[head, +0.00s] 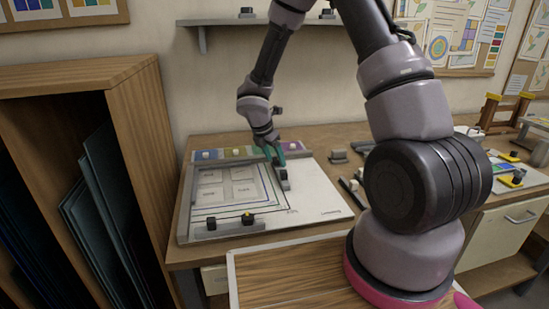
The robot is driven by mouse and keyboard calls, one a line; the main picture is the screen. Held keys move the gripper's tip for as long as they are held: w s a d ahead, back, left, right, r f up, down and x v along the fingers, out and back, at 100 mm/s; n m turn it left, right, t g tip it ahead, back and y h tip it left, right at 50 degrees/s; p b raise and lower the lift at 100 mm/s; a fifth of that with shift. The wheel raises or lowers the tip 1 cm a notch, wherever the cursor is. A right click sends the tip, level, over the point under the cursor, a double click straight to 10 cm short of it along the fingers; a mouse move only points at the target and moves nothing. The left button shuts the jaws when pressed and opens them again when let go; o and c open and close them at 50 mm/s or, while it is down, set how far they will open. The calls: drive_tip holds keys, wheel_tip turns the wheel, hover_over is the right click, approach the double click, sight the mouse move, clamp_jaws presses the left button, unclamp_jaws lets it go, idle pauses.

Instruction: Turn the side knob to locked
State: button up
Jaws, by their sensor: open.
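A white board (315,200) lies on the wooden table, with a framed sheet (227,188) of pale labelled panels on its left part. A grey side bar (282,180) runs along the right edge of the sheet. The side knob appears as a small dark shape on this bar, right at my fingertips; its setting is too small to tell. My gripper (275,156) has teal fingers, points down and is open at the bar's far part. I cannot tell whether the fingers touch the knob. A front bar (225,226) carries a black knob and a yellow-and-black knob (248,218).
Small grey blocks (338,156) lie right of the board. A wall shelf (225,20) is above. Yellow-and-black items (510,175) stand at the far right. My arm covers part of the table.

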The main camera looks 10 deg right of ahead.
clamp_jaws()
drive_tip(key=m, duration=0.1)
drive_tip(key=m+g, duration=0.1)
drive_tip(key=m, duration=0.1)
drive_tip(key=shift+w+a+m, duration=0.1)
drive_tip(key=shift+w+m, duration=0.1)
drive_tip(key=shift+m, duration=0.1)
drive_tip(key=m, duration=0.1)
drive_tip(key=m+g, duration=0.1)
drive_tip(key=m, duration=0.1)
drive_tip(key=m+g, duration=0.1)
drive_tip(key=shift+w+m+h, duration=0.3)
drive_tip(key=m, duration=0.1)
drive_tip(key=m+g, duration=0.1)
drive_tip(key=m, duration=0.1)
drive_tip(key=m+g, duration=0.1)
drive_tip(key=m, duration=0.1)
drive_tip(key=shift+w+y, duration=0.25)
drive_tip(key=shift+y, duration=0.15)
drive_tip(key=shift+w+d+m+g+y, duration=0.15)
drive_tip(key=shift+m+g+y, duration=0.15)
drive_tip(key=shift+m, duration=0.85)
drive_tip(key=shift+d+m+g+y, duration=0.15)
drive_tip(key=shift+m+g+y, duration=0.15)
drive_tip(key=shift+m, duration=0.85)
